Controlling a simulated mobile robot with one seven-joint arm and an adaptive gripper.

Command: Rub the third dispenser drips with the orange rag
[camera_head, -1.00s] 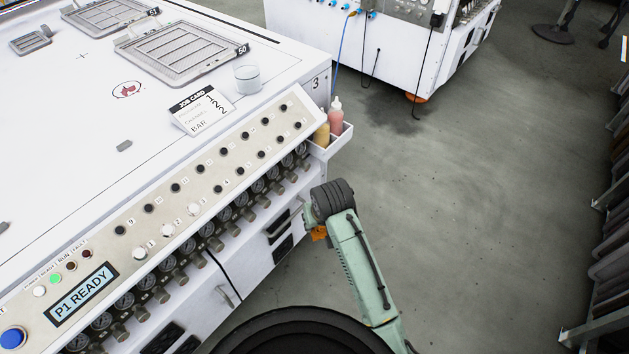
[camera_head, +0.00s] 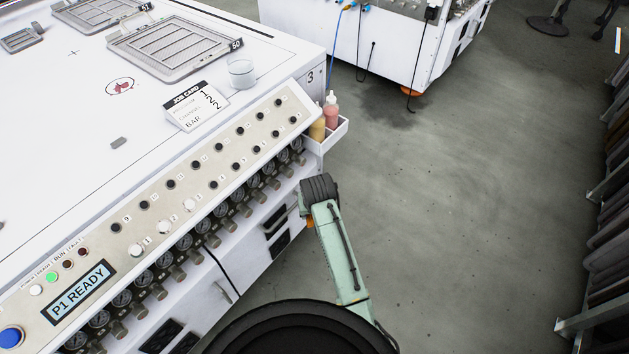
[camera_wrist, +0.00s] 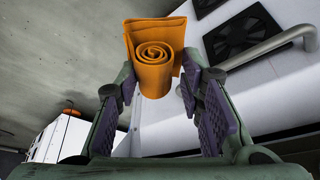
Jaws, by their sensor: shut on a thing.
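In the wrist view my gripper (camera_wrist: 158,88) is shut on the orange rag (camera_wrist: 155,50), a rolled cloth with its spiral end toward the camera. In the head view only a sliver of the rag (camera_head: 310,223) shows beside my arm, below the bottle holder and close to the machine's side; the gripper is mostly hidden. The white machine (camera_head: 315,77) carries a "3" at its far corner. A yellow bottle (camera_head: 317,130) and a red bottle (camera_head: 331,113) stand in a white side holder (camera_head: 332,136). I cannot make out drips in either view.
The machine's front has a button panel (camera_head: 190,181) and a row of gauges and knobs below. On top are a job card (camera_head: 196,106), a clear cup (camera_head: 241,73) and vented trays (camera_head: 174,43). Another white machine (camera_head: 385,45) stands behind. Grey floor is free at right.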

